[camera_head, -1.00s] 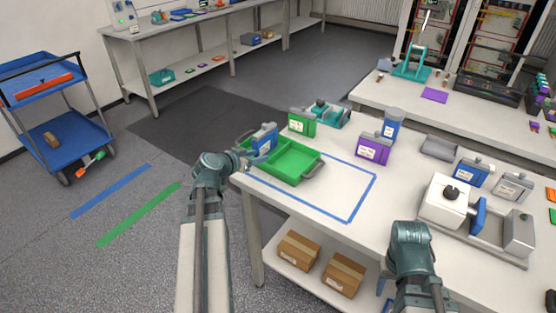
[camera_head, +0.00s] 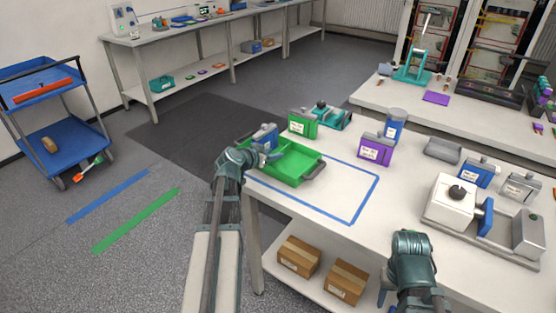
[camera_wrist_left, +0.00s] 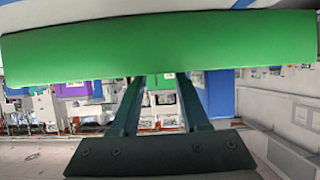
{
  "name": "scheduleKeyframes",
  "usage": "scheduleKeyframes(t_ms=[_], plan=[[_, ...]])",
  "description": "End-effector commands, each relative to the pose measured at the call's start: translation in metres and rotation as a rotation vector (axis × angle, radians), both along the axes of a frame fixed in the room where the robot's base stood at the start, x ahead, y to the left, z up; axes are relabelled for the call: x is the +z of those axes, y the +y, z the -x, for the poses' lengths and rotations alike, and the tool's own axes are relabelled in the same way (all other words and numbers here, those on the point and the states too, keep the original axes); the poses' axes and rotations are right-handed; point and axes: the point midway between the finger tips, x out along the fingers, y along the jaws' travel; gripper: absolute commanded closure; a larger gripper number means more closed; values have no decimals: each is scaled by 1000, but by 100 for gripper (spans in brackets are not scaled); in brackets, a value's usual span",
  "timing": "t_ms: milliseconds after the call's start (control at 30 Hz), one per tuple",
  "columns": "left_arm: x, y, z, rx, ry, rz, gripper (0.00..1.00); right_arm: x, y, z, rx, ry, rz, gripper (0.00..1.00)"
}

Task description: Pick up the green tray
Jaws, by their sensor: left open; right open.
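The green tray (camera_head: 292,164) lies on the white table at the left end of the blue tape outline. Its dark right handle (camera_head: 314,170) shows; its left end is largely hidden by my left gripper (camera_head: 264,156). A blue battery block (camera_head: 265,135) stands upright at the tray's left end; its base is hidden. My left gripper is open at that end. In the left wrist view the green tray wall (camera_wrist_left: 230,45) spans the picture, just beyond the spread fingers (camera_wrist_left: 162,88); I cannot tell whether they touch. My right gripper (camera_head: 386,292) is low at the table's front edge, holding nothing visible.
A green block (camera_head: 302,124) and a teal fixture (camera_head: 331,117) stand behind the tray. A purple block (camera_head: 374,149) stands to its right. A white cycler fixture (camera_head: 449,200) is on the right. The taped area (camera_head: 335,190) is clear right of the tray.

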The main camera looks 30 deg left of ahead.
Motion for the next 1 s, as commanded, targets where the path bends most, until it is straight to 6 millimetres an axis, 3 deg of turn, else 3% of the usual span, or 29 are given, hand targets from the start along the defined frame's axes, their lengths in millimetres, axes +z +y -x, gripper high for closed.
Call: scheduleKeyframes(t_ms=[167,300,533,800,1000], plan=[[-20,0,-23,-2,0,-1,55,-20,0,0,0,0,0,50],[-25,-1,-38,-1,0,0,55,-25,0,0,0,0,0,50],[-23,-2,-38,0,0,0,55,-23,0,0,0,0,0,50],[-23,-2,-38,0,0,-1,100,-23,0,0,0,0,0,50],[-23,-2,-38,0,0,-1,100,-23,0,0,0,0,0,50]])
